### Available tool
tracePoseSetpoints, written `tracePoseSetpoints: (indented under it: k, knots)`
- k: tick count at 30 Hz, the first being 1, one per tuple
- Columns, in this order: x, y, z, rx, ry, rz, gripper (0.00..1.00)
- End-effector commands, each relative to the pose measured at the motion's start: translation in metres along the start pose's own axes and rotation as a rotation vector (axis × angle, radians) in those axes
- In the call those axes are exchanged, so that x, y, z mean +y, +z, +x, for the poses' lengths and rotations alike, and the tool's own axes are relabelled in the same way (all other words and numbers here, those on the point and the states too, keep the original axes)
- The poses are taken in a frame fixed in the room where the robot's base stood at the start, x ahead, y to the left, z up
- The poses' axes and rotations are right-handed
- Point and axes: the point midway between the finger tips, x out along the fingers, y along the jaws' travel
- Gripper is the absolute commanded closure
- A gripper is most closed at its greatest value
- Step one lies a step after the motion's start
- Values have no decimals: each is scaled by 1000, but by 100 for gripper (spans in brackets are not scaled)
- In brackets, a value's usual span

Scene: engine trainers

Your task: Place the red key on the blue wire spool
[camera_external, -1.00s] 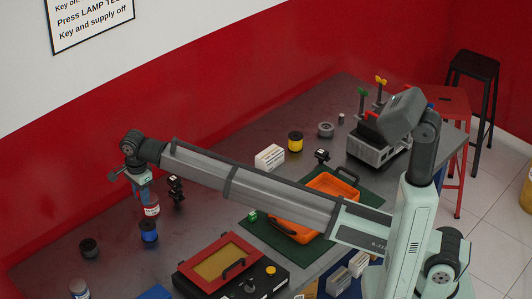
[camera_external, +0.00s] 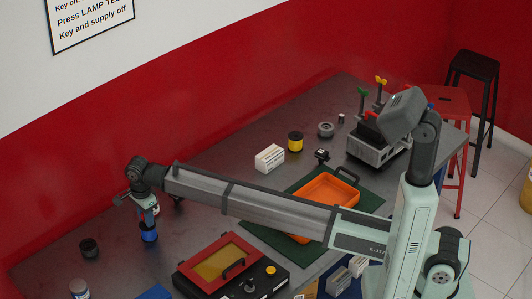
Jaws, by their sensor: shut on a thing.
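The blue wire spool (camera_external: 149,237) stands on the table at the left. My gripper (camera_external: 146,220) points down directly above the spool, very close to it. I cannot tell whether what it holds touches the spool. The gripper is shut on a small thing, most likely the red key. The key is too small and too hidden by the fingers to make out.
A black spool (camera_external: 89,248) stands left of the blue one. A black case with a red-framed window (camera_external: 222,262) lies to the right. A yellow spool (camera_external: 295,141) and a white box (camera_external: 269,158) stand farther back.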

Motion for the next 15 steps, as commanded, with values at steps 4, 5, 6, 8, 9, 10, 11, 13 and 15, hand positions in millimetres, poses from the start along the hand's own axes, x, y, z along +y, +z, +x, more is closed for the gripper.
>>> tracePoseSetpoints:
  k: [4, 5, 6, 8, 9, 10, 11, 13, 15]
  knots:
    - [0, 0, 0, 0, 0, 0, 100]
    - [0, 0, 0, 0, 0, 0, 100]
    - [0, 0, 0, 0, 0, 0, 100]
    - [0, 0, 2, 0, 0, 0, 100]
    - [0, 0, 3, 0, 0, 0, 100]
    - [0, 0, 3, 0, -1, 0, 71]
    - [0, 0, 3, 0, -1, 0, 68]
    - [0, 0, 2, 0, -1, 0, 61]
    - [0, 0, 2, 0, 0, 0, 55]
